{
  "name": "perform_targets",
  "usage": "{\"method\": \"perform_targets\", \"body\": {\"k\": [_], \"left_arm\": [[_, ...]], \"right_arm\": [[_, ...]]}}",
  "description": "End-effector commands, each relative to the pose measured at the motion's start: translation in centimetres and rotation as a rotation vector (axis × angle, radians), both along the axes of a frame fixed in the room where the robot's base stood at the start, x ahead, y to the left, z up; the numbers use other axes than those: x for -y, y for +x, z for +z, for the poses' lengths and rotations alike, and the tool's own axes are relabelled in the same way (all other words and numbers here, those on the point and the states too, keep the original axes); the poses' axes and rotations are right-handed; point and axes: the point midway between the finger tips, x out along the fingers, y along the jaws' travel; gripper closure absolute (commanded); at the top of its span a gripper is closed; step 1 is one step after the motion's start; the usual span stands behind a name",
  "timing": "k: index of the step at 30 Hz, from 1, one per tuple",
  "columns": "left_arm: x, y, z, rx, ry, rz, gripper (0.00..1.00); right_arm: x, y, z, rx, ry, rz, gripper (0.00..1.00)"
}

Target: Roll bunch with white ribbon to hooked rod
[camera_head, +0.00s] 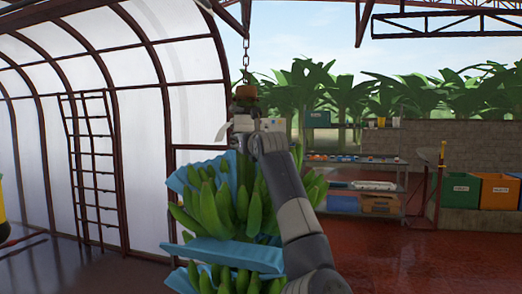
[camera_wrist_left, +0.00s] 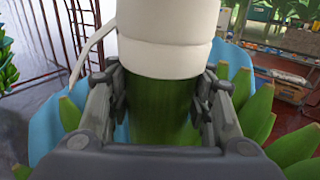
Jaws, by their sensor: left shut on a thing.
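A green banana bunch (camera_head: 232,208) with blue sheets (camera_head: 240,255) between its fruit hangs from a chain (camera_head: 246,50), in the middle of the head view. A white ribbon (camera_head: 222,131) is tied round its stem, with a loose tail to the left. In the left wrist view the ribbon (camera_wrist_left: 168,38) wraps the stem as a broad white band, above the bare green stem (camera_wrist_left: 165,108). My left gripper (camera_head: 256,132) is at the stem; its fingers (camera_wrist_left: 164,92) close on both sides of it, just below the ribbon. I cannot make out the hooked rod. My right gripper is not in view.
A metal table (camera_head: 345,203) with small items stands behind on the right, near green and orange bins (camera_head: 498,190). A dark ladder (camera_head: 92,165) stands against the translucent wall at left. In the left wrist view another bunch (camera_wrist_left: 6,65) shows at the left edge. Red floor is open at right.

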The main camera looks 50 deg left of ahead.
Motion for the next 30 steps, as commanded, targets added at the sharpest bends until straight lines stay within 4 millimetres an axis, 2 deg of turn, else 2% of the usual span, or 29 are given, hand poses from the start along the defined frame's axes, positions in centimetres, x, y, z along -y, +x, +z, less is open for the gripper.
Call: {"method": "perform_targets", "body": {"k": [1,3,12,19,30], "left_arm": [[-1.8,-1.5,-0.7,0.004,-0.007,0.018,0.97],[-3.3,-2.4,-0.6,0.003,-0.007,0.018,0.97],[-8.4,-5.6,-0.4,0.000,-0.004,0.018,0.98],[-10.2,-6.5,-0.4,0.001,-0.007,0.012,0.97],[-10.6,-6.6,-0.3,0.000,-0.007,0.008,0.97]], "right_arm": [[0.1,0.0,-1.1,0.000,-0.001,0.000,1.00],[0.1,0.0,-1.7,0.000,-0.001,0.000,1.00],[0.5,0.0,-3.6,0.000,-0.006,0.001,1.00],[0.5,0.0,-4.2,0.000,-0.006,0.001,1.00],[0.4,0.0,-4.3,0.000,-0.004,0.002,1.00]]}}
